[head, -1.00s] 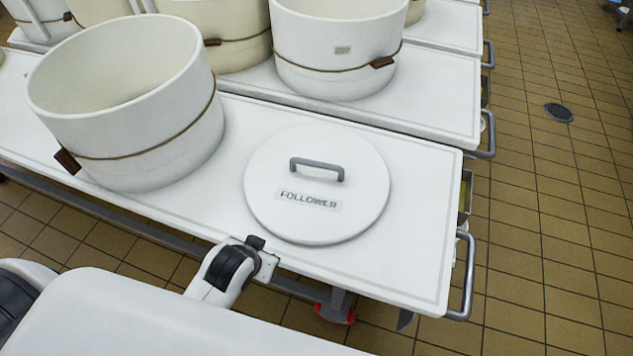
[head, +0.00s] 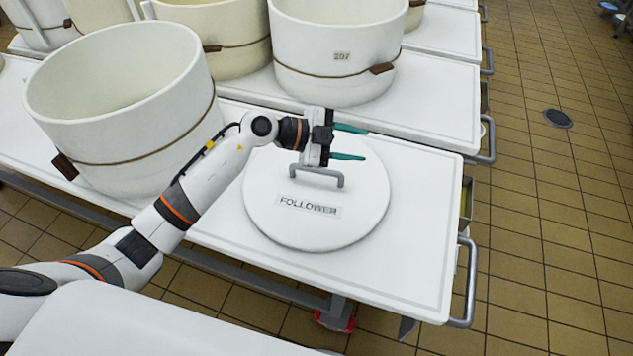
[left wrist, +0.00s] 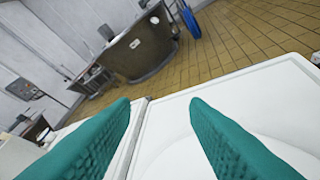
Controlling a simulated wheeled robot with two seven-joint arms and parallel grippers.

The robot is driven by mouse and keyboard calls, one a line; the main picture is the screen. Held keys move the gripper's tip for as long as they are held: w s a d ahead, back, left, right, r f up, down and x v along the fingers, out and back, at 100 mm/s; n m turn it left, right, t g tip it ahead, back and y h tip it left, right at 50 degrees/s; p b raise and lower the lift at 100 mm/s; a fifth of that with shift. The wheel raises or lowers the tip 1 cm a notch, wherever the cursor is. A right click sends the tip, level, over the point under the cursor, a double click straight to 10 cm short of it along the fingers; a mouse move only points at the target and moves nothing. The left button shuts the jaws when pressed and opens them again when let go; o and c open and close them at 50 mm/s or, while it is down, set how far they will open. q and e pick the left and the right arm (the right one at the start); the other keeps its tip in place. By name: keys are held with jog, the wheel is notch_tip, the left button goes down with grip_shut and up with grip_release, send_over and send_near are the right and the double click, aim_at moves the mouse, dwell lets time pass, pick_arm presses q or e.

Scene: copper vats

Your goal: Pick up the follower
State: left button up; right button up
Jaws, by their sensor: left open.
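The follower (head: 316,226) is a round white lid with a label and a grey bar handle (head: 316,176). It lies flat on the white trolley top in the head view. My left gripper (head: 356,143) has green fingers, is open and empty, and shows over the back part of the follower, just behind the handle. Its fingers point to the right. In the left wrist view the two green fingers (left wrist: 160,125) stand apart with nothing between them, and a pale curved part of the follower shows low between and behind them. My right gripper is not in view.
A large white tub (head: 125,110) stands left of the follower on the same trolley (head: 420,255). More tubs (head: 335,55) stand on the trolley behind. A metal handle (head: 466,282) juts from the right end. Tiled floor (head: 560,220) lies clear to the right.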

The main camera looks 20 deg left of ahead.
pick_arm(q)
jog(key=w+a+f+n+g+y, duration=0.1)
jog(key=w+a+f+g+y, duration=0.1)
jog(key=a+f+y, duration=0.4)
jog(key=n+g+y, duration=0.1)
jog(key=y, duration=0.1)
send_near(316, 173)
jog(key=shift+n, duration=0.4)
jog(key=f, duration=0.1)
jog(key=w+d+f, duration=0.1)
jog(key=w+f+b, duration=0.1)
jog(key=shift+w+d+f, duration=0.2)
jog(key=shift+d+f, duration=0.1)
jog(key=shift+f, duration=0.05)
jog(key=x, duration=0.1)
jog(key=b+x, duration=0.1)
jog(key=x, duration=0.3)
jog(key=shift+s+f, duration=0.25)
jog(key=shift+f, duration=0.05)
jog(key=shift+d+f+b, duration=0.15)
jog(key=shift+f+b, duration=0.05)
jog(key=shift+b, duration=0.1)
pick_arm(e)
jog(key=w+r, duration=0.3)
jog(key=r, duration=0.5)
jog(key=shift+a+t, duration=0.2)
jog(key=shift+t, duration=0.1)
